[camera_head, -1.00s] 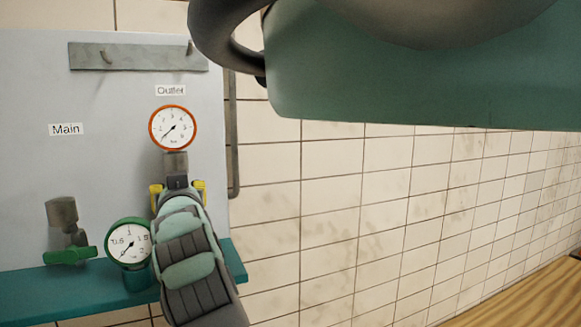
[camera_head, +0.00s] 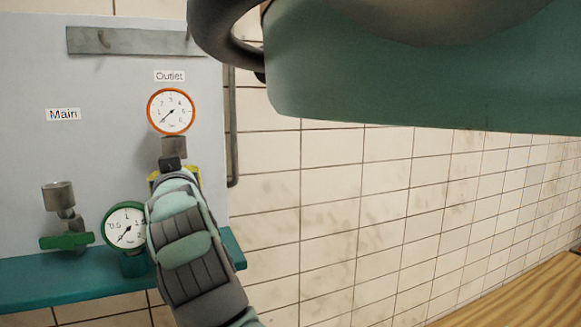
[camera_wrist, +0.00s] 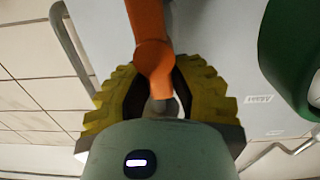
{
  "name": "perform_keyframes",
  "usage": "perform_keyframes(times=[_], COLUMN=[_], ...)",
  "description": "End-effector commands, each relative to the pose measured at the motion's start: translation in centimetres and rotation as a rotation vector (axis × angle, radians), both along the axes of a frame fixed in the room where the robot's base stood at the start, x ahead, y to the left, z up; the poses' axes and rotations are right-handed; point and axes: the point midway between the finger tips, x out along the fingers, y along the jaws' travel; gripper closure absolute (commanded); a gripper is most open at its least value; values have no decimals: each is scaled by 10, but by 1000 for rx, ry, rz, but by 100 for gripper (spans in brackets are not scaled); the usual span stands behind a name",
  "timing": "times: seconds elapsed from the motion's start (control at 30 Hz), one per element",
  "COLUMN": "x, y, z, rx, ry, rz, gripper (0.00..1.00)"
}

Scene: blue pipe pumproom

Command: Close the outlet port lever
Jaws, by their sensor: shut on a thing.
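My gripper (camera_head: 174,176) is at the outlet valve, just below the orange-rimmed outlet gauge (camera_head: 171,111) under the "Outlet" label. In the head view my wrist hides the lever and most of the valve. In the wrist view, an orange lever (camera_wrist: 152,50) runs from the top edge down between my yellow fingers (camera_wrist: 160,95). The fingers are shut around the orange lever. A grey metal fitting (camera_wrist: 163,105) shows just below it. How far the lever is turned I cannot tell.
To the left, a green-rimmed gauge (camera_head: 125,229) stands close beside my wrist. The main valve with a green handle (camera_head: 66,241) is farther left. A teal shelf (camera_head: 70,280) runs below. A vertical pipe (camera_head: 232,130) is at the right; open tiled wall lies beyond.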

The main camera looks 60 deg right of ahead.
Motion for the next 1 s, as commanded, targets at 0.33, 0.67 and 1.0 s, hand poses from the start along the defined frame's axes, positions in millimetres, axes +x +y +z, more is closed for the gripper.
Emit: perform_keyframes(times=[0.33,0.67,1.0], x=[0,0,0], y=[0,1,1], z=[-2,-1,-1], rx=[-12,-15,-15], ry=[15,12,12], rz=[0,0,1], gripper=[74,47,47])
